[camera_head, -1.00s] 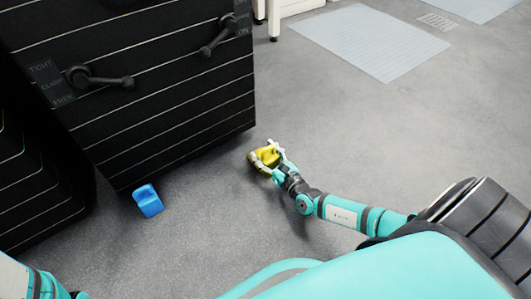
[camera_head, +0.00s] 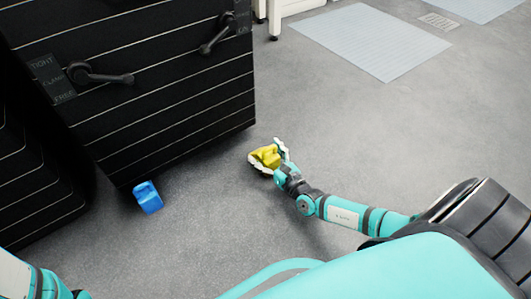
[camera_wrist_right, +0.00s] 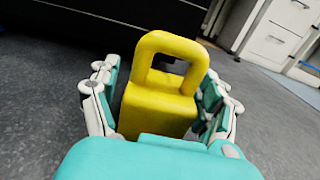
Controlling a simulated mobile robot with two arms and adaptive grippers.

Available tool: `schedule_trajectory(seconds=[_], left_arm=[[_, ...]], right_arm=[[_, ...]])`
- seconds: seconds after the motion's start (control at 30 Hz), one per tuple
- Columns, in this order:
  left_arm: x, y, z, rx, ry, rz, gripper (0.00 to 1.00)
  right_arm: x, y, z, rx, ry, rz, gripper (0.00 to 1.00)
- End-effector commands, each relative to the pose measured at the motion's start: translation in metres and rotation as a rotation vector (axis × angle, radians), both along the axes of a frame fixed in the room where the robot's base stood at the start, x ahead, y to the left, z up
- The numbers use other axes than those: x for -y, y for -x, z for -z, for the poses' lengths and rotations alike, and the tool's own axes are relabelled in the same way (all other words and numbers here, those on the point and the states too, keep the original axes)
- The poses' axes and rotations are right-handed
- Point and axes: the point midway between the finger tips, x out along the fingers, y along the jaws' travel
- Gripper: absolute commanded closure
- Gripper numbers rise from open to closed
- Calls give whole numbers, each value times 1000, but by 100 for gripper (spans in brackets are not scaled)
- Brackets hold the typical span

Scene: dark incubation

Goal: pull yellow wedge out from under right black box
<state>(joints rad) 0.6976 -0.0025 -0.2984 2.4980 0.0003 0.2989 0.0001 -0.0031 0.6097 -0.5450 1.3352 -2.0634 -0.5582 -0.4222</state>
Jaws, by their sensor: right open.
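The yellow wedge (camera_head: 266,156) lies on the grey floor, just in front of the near right corner of the right black box (camera_head: 170,90) and apart from it in the head view. My right gripper (camera_head: 268,158) is open, with its fingers around the wedge. In the right wrist view the wedge (camera_wrist_right: 160,100) shows its upright loop handle and stands between the two spread fingers of the gripper (camera_wrist_right: 158,105). There is a visible gap at the left finger. Only part of my left arm shows at the lower left of the head view; its gripper is out of the picture.
A blue wedge (camera_head: 148,197) sits at the left lower corner of the right black box. Another black box (camera_head: 35,185) stands at the far left. White cabinets (camera_wrist_right: 285,35) are in the back. The floor to the right (camera_head: 350,120) is clear.

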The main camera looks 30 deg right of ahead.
Motion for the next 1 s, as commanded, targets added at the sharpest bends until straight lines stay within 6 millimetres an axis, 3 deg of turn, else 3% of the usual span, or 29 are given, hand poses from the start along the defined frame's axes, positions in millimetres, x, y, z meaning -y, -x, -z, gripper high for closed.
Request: schedule_trajectory(seconds=[0.4,0.6,1.0], left_arm=[[0,2,0,5,-2,0,60],[0,2,0,6,-2,0,60],[0,2,0,6,-2,0,60]], right_arm=[[6,79,2,-5,2,-2,20],[8,108,1,-3,1,-1,20],[9,117,0,-1,1,0,20]])
